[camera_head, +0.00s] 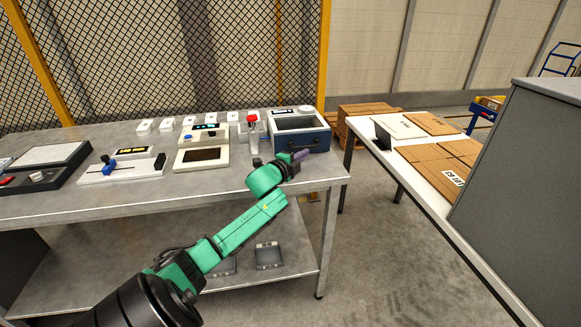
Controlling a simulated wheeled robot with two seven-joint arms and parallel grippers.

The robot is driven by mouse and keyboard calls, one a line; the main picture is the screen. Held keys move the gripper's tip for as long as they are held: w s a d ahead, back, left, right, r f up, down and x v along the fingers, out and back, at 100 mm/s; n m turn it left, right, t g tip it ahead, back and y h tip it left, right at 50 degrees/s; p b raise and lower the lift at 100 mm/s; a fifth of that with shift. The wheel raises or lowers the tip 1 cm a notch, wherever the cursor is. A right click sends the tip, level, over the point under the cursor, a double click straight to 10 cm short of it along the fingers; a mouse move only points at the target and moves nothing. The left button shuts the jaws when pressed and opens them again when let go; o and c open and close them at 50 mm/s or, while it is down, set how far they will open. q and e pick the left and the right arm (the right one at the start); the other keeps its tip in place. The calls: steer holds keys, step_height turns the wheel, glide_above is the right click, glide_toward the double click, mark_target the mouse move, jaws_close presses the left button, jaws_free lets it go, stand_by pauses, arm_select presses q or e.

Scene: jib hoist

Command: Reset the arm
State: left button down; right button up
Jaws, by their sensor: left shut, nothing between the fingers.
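My left arm comes in from the lower left in green and black and reaches up over the front edge of the grey workbench (120,207). My left gripper (300,155) is at its far end, small in the picture, shut with nothing held. It is in front of the blue-sided box with a grey top panel (301,123), near the bench's right end; I cannot tell whether they touch. My right gripper is not in view.
A red-knobbed device (252,120), a beige instrument (203,146) and a white gauge (122,165) stand on the bench. Small trays (269,256) lie on the lower shelf. A white table (424,178) with flat cardboard stands right, beside a grey cabinet (530,190). Open floor lies between.

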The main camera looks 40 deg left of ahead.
arm_select(q)
steer(key=shift+s+a+f, duration=0.15)
steer(key=shift+s+f, duration=0.1)
steer(key=shift+s, duration=0.3)
steer(key=shift+s+a+f, duration=0.1)
steer(key=shift+s+f, duration=0.15)
steer(key=shift+s, duration=0.3)
steer(key=r+v, duration=0.1)
steer(key=v, duration=0.5)
steer(key=s+d+f+n+g, duration=0.35)
steer(key=d+f, duration=0.25)
steer(key=f, duration=0.2)
steer(key=s+d+f+n+g, duration=0.3)
steer(key=s+d+f+n, duration=0.15)
steer(key=d+f, duration=0.2)
steer(key=s+d+f+n+g+h, duration=0.4)
steer(key=s+d+g, duration=0.3)
steer(key=s+d, duration=0.6)
steer(key=s+a+f+y, duration=0.1)
steer(key=s+f, duration=0.1)
steer(key=f, duration=1)
steer(key=s+a+f, duration=0.1)
steer(key=f, duration=1)
steer(key=s+a+f+g, duration=0.2)
steer(key=s+f, duration=1.3)
steer(key=s, duration=0.2)
steer(key=shift+a+b, duration=0.3)
steer(key=shift+a, duration=0.05)
